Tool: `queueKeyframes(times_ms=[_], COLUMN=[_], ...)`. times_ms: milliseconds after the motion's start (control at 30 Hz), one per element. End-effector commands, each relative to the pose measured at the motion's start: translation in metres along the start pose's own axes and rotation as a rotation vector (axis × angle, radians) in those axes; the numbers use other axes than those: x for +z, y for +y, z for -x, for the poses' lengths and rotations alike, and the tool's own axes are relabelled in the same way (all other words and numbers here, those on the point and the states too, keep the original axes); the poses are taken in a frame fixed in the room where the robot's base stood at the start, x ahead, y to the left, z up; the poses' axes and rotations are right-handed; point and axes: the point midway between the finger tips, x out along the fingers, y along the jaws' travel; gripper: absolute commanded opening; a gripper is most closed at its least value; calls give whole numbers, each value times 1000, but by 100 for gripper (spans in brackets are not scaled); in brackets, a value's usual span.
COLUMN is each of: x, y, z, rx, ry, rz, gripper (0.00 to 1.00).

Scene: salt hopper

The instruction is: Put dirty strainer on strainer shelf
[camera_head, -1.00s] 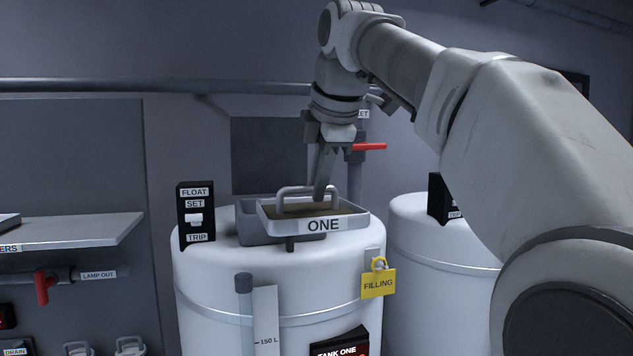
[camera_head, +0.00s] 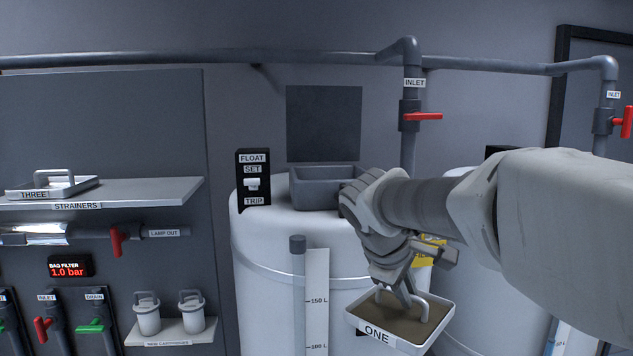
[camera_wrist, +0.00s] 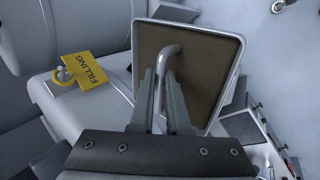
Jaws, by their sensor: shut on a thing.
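The dirty strainer (camera_head: 402,317), a square tray labelled ONE with a brown layer inside, hangs from my gripper (camera_head: 404,298) in front of tank one. My gripper is shut on its grey bar handle. In the wrist view the strainer (camera_wrist: 205,62) lies beyond the fingers (camera_wrist: 165,92), which close on the handle. The strainer shelf (camera_head: 150,191), labelled STRAINERS, is on the wall at the left. A strainer labelled THREE (camera_head: 52,188) sits at its left part; the right part is bare.
Tank one (camera_head: 265,240) has an open grey hopper (camera_head: 318,187) on top and a float switch box (camera_head: 253,177) beside it. A sight tube (camera_head: 298,290) stands at its front. Below the shelf are a red-handled lamp-out valve (camera_head: 117,241) and filter cartridges (camera_head: 147,313).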

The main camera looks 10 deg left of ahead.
Motion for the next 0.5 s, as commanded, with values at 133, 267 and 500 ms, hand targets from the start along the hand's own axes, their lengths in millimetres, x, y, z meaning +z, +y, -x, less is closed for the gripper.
queueKeyframes(times_ms=[133, 267, 500], x=[12, 24, 43], y=[-27, -51, -89], z=[-52, -100, -177], rx=[-5, -6, -4], ry=[-119, -232, -414], rz=[-162, -326, -606], gripper=[0, 0, 0])
